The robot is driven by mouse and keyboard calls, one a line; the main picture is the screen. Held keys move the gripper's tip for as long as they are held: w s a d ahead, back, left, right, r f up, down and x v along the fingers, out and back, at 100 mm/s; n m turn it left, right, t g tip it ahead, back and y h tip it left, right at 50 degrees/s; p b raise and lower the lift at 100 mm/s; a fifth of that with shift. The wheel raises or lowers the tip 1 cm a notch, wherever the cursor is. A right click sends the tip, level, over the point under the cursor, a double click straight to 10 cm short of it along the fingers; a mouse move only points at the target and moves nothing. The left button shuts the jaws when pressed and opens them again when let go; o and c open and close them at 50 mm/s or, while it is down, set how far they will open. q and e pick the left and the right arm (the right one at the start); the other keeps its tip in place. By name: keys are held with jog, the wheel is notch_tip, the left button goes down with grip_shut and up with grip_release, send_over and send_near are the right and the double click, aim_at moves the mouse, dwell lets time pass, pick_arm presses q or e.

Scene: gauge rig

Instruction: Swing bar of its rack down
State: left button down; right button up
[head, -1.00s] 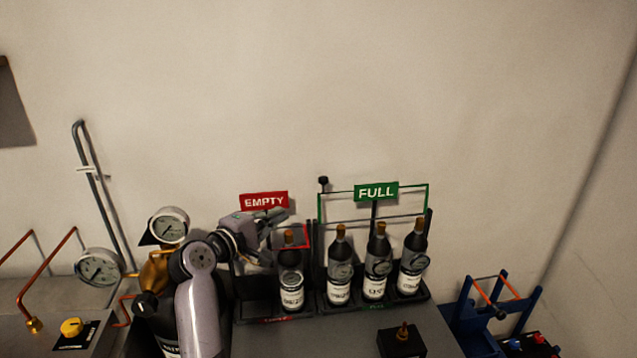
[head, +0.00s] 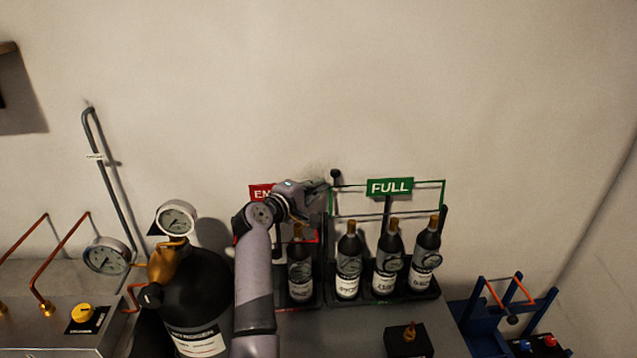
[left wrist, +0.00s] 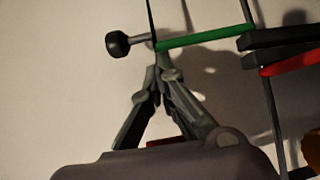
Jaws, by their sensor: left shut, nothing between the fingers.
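The green bar (head: 415,183) of the rack marked FULL stands raised above several bottles (head: 388,262), beside the green FULL sign (head: 390,187). A black knob (head: 336,175) sits at its left end. In the left wrist view the knob (left wrist: 117,44) sticks out from the green bar (left wrist: 205,36). My left gripper (head: 326,187) is at that end of the bar, just below the knob in the picture. Its fingers (left wrist: 160,72) are shut and empty, with tips close to the bar; I cannot tell if they touch. My right gripper is out of view.
The red EMPTY sign (head: 262,192) is partly behind my left gripper, with one bottle (head: 299,272) below. A large black cylinder (head: 208,300) with gauges stands left of my arm. A blue stand (head: 480,318) is at right. The wall above is clear.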

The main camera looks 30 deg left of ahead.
pick_arm(q)
jog(key=shift+w, duration=0.25)
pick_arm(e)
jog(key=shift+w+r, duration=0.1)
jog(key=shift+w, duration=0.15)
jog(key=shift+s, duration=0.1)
